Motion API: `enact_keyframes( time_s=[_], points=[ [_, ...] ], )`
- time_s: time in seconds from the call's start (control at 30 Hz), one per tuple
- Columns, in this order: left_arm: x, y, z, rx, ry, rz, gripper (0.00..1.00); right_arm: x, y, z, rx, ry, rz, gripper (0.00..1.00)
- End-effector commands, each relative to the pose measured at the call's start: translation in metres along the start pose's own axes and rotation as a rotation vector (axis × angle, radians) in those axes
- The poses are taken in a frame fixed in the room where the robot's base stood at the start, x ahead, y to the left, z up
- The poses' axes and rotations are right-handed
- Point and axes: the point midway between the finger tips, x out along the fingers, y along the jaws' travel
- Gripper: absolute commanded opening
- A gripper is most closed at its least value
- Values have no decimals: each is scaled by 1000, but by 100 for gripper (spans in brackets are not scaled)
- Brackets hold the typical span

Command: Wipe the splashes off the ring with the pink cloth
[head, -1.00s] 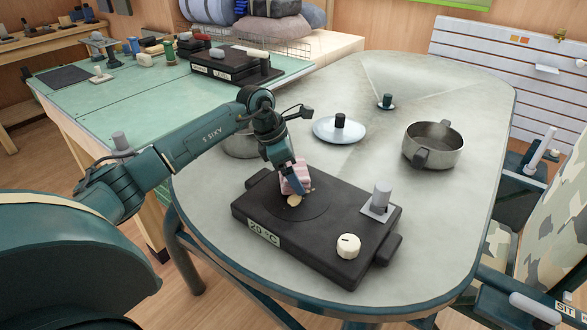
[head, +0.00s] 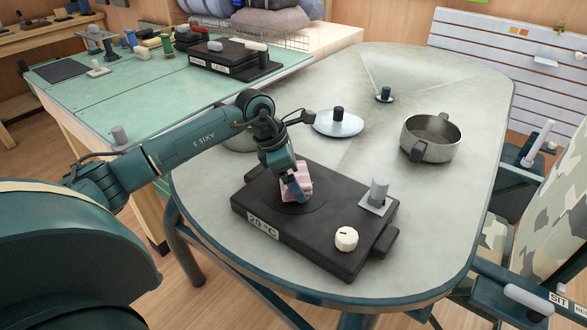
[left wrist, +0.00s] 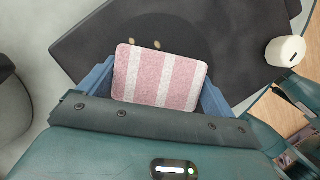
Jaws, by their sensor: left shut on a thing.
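The black hot plate (head: 330,250) lies on the grey table, with a dark round ring (head: 275,205) on its top. My left gripper (head: 298,190) is shut on the pink-and-white striped cloth (head: 303,172) and is over the ring; whether the cloth touches it is hard to tell. In the left wrist view the cloth (left wrist: 158,76) sits between the blue fingers. Two small tan splashes (left wrist: 157,45) show on the ring (left wrist: 190,40) just beyond the cloth's edge. In the head view the cloth and gripper hide them. My right gripper is out of view.
On the hot plate are a cream knob (head: 346,239) and a grey post on a square base (head: 379,192). A steel pot (head: 430,140), a lid with a black knob (head: 338,124) and a small green-knobbed piece (head: 384,95) stand farther back. The table's right front is bare.

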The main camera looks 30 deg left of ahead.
Motion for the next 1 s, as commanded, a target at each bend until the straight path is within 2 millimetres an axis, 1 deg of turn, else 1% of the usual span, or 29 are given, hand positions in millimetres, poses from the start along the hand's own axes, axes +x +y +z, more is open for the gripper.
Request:
enact_keyframes(
  time_s=[0.43,1.0],
  points=[
    [0,-4,0,1,0,0,72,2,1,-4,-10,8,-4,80],
    [3,-42,-2,1,1,-1,72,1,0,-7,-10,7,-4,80]
  ],
)
